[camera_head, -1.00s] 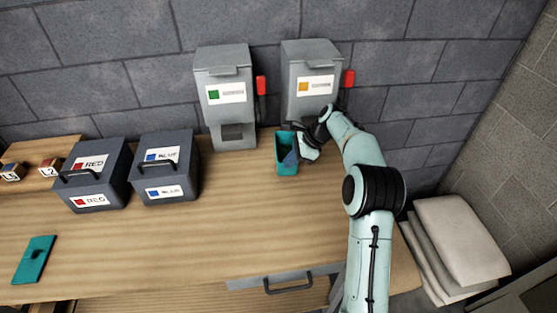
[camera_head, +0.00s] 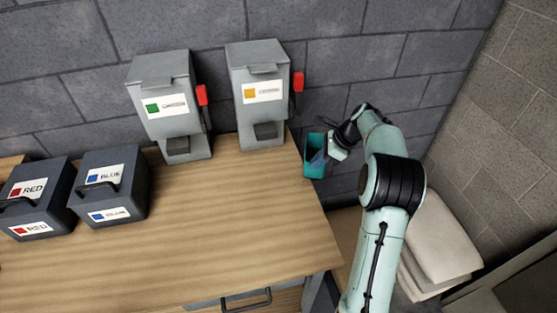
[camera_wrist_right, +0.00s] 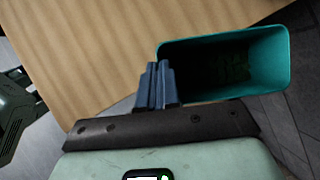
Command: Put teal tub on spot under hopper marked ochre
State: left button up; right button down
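The teal tub (camera_head: 315,160) is in the air just past the table's right edge, to the right of the hopper marked ochre (camera_head: 262,110). My right gripper (camera_head: 329,150) is at the tub's right side. In the right wrist view my right gripper's fingers (camera_wrist_right: 156,88) are close together on the wall of the tub (camera_wrist_right: 277,62), which opens toward the camera with a dark inside. The ochre hopper stands at the back right of the table, its dark spout above the tabletop. The spot under it is not clearly visible.
A hopper marked green (camera_head: 172,115) stands left of the ochre one. Red levers (camera_head: 298,82) hang on the hoppers' right sides. Dark boxes labelled RED (camera_head: 38,195) and BLUE (camera_head: 112,185) stand at the left. The table (camera_head: 210,225) is bare in the middle.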

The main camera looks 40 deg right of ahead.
jog(key=shift+s+d+r, duration=0.1)
jog(key=shift+s+d, duration=0.25)
jog(key=shift+d, duration=0.1)
jog(key=w+a+f+p, duration=0.1)
jog(key=w+a, duration=0.2)
jog(key=w, duration=0.1)
jog(key=w+a+f, duration=0.1)
jog(key=w+a, duration=0.3)
jog(key=w, duration=0.1)
jog(key=w+a+f+p, duration=0.1)
jog(key=w+a, duration=0.3)
jog(key=w, duration=0.1)
jog(key=shift+w+p, duration=0.15)
jog(key=shift+p, duration=0.2)
jog(key=shift+f, duration=0.25)
pick_arm(q)
jog(key=shift+t, duration=0.3)
jog(key=w+r, duration=0.1)
jog(key=w, duration=0.1)
jog(key=w+r, duration=0.2)
jog(key=shift+d+r, duration=0.25)
jog(key=shift+d, duration=0.15)
pick_arm(e)
jog(key=shift+s, duration=0.2)
